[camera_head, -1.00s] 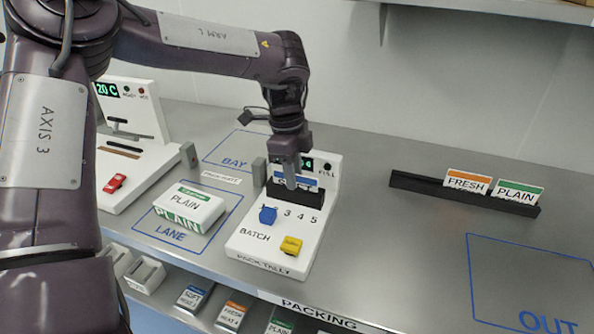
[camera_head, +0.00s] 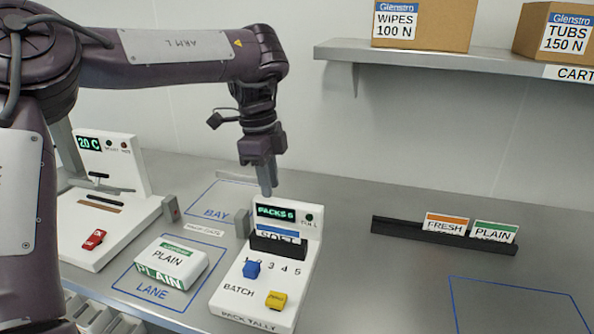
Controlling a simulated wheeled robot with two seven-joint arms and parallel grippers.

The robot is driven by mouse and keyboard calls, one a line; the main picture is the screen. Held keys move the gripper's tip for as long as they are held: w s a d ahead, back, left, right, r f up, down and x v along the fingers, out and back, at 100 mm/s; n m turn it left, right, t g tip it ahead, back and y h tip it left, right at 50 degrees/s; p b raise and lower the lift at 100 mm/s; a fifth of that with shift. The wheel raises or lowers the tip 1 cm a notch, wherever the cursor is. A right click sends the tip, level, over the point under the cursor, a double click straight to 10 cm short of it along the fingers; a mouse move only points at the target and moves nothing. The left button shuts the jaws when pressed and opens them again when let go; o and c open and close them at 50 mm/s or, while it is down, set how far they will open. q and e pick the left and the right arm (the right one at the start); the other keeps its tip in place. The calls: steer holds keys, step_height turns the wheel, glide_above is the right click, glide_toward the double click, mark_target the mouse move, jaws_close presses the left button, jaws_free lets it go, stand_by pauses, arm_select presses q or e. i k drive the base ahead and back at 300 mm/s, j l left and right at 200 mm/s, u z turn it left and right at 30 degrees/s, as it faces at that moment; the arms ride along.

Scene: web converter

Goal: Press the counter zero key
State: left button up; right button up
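The white PACK TALLY counter (camera_head: 226,287) stands on the bench. Its display (camera_head: 275,213) reads PACKS 6, with a green lamp beside it. A yellow key (camera_head: 276,301) sits at its lower right; its small marking is too blurred to read. A blue knob (camera_head: 251,269) sits left of it, by the numbers above BATCH. My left gripper (camera_head: 266,190) points down above the top of the counter, at its back left edge. Its fingers look together, with nothing held, apart from the keys. My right gripper is not in view.
A PLAIN pack (camera_head: 172,258) lies in the LANE outline, left of the counter. A white device with a red switch (camera_head: 94,239) stands further left. A black rack (camera_head: 395,228) holds FRESH and PLAIN cards.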

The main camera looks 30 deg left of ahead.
mark_target(276, 301)
steer(key=k, duration=1)
